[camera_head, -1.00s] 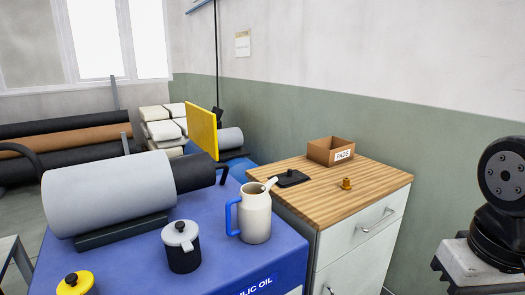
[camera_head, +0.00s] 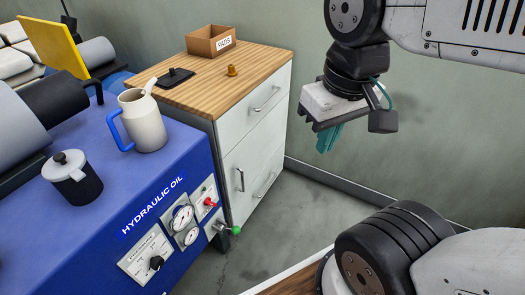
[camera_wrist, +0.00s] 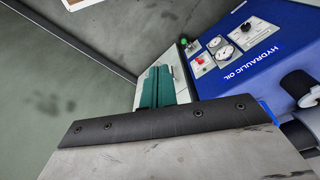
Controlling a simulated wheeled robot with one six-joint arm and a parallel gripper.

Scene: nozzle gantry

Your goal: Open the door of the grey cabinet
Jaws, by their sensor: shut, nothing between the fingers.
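The grey cabinet (camera_head: 252,140) stands against the wall with a wooden top and a pale front. Its front has a horizontal bar handle (camera_head: 267,98) near the top and an upright handle (camera_head: 240,180) lower down at the left. Another slanting bar handle (camera_head: 264,185) shows low at the right. No door stands open. My gripper (camera_head: 328,138) has teal fingers, is shut and empty, and hangs to the right of the cabinet front, apart from it. In the wrist view the fingers (camera_wrist: 157,86) hide much of the cabinet; a pale strip (camera_wrist: 180,72) of it shows.
The blue hydraulic oil bench (camera_head: 165,180) stands left of the cabinet, with a green-tipped lever (camera_head: 235,230) sticking out near the cabinet's foot. A cardboard box (camera_head: 210,42), a black item (camera_head: 175,78) and a brass piece (camera_head: 232,70) sit on the cabinet top. Floor (camera_head: 285,215) before it is clear.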

